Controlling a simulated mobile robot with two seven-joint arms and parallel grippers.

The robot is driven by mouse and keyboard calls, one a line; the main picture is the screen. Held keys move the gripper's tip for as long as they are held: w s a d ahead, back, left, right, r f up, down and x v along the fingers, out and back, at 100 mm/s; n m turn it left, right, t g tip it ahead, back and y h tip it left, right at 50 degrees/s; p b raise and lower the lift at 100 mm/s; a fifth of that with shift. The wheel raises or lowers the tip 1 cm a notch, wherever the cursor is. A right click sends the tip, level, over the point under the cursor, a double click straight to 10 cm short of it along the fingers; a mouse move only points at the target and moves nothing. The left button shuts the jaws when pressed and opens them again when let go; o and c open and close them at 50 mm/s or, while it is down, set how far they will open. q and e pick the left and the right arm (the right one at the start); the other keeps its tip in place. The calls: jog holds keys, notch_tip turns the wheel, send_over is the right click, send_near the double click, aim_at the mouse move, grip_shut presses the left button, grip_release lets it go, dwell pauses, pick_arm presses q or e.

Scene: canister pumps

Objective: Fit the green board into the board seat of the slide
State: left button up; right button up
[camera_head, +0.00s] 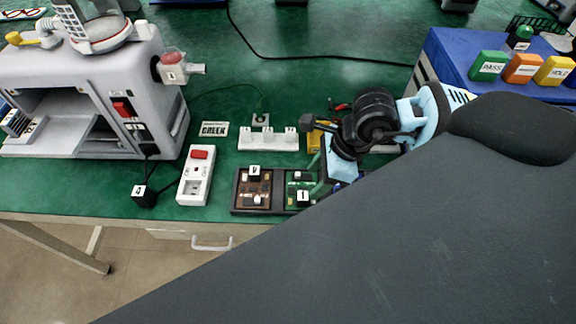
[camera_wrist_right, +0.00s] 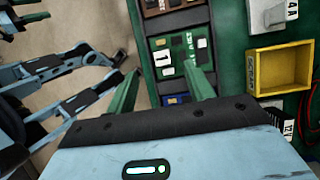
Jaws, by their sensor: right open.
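A brown board (camera_head: 253,188) tagged 4 sits left of the green one. A white switch box (camera_head: 196,175), a white block (camera_head: 268,140) and a yellow bin (camera_wrist_right: 278,68) stand nearby. The white machine (camera_head: 115,80) fills the left.

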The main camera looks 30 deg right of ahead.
aim_at(301, 196)
jog(key=shift+w+d+r, duration=0.1)
jog(key=shift+w+d, duration=0.1)
jog(key=shift+d, duration=0.2)
jog(key=shift+x, duration=1.35)
jog(key=shift+a+f, duration=0.3)
jog(key=shift+f, duration=0.1)
jog(key=x, duration=0.4)
jog(key=shift+s+a+f, duration=0.1)
jog(key=shift+s+f, duration=0.05)
jog(key=c, duration=1.1)
notch_tip(301, 196, up, 10)
jog(key=shift+p, duration=0.3)
